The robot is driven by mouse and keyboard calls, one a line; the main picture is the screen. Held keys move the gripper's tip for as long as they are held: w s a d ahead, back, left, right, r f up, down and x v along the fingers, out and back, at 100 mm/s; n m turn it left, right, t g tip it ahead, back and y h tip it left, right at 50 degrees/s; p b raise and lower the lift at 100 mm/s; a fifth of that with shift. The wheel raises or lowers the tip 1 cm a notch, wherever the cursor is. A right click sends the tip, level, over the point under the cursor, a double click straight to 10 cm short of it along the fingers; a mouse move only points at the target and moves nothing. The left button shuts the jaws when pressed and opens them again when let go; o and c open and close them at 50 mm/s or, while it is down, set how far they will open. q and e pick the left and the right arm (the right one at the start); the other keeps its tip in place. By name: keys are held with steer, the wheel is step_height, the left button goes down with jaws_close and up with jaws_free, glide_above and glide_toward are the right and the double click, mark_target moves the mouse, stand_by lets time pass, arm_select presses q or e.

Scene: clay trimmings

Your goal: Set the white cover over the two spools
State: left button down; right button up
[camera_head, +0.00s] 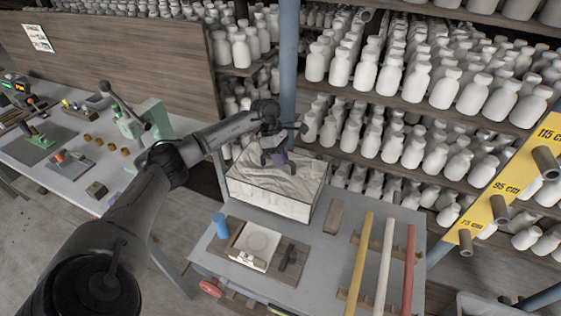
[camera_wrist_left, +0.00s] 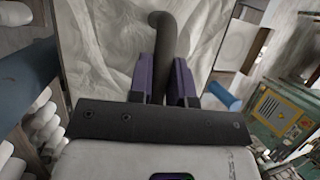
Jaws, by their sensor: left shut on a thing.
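The white cover (camera_head: 255,192) is a box-like shape with a creased, cloth-like top, at the back left of the grey bench; its creased surface fills the upper left of the left wrist view (camera_wrist_left: 105,60). My left gripper (camera_head: 277,156) is above its top. In the left wrist view, its purple fingers (camera_wrist_left: 165,80) are shut on a dark, bent, rod-like handle (camera_wrist_left: 167,45), which stands out in front of the creased surface. I cannot tell whether the cover rests on the bench or hangs just above it. I cannot make out the two spools. My right gripper is not in view.
On the grey bench (camera_head: 225,270) are a blue cylinder (camera_head: 221,226), a board with a white square piece (camera_head: 245,262), a wooden block (camera_head: 333,217), and yellow (camera_head: 358,265), white (camera_head: 384,265) and red (camera_head: 409,270) bars. Bottle shelves (camera_head: 400,95) stand behind.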

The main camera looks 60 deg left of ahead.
arm_select(q)
steer(key=shift+f, duration=0.6)
steer(key=c, duration=1.1)
jaws_free()
steer(key=shift+o, duration=0.2)
steer(key=shift+r, duration=0.2)
steer(key=p+v, duration=0.1)
steer(key=v, duration=1.1)
